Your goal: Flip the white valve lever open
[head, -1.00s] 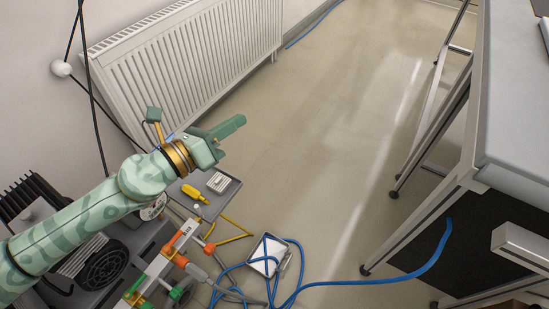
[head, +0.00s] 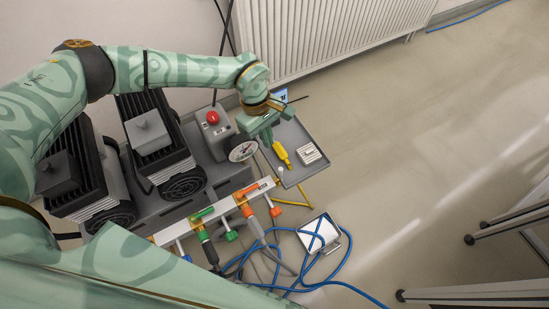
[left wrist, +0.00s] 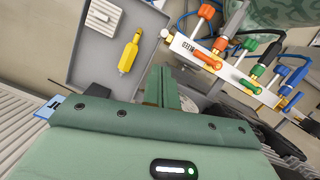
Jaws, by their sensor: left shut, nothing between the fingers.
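A white valve manifold bar (head: 218,208) lies beside the pump bench in the head view. It carries a green lever (head: 202,214) and an orange lever (head: 246,190), and the left wrist view shows the bar (left wrist: 192,50) at upper right. I cannot make out a separate white lever in either view. My left gripper (head: 267,138) is shut and empty, pointing down near the gauge and the grey tray, behind the bar in the head view. Its closed fingers (left wrist: 168,88) show in the wrist view, apart from the bar. My right gripper is not in view.
The grey tray (head: 314,150) holds a yellow tool (head: 281,154) and a pale ribbed block (head: 308,153). A round gauge (head: 243,151) and a red button (head: 213,117) are close to my gripper. Black-finned pumps stand left. Blue hoses (head: 345,262) loop on the floor.

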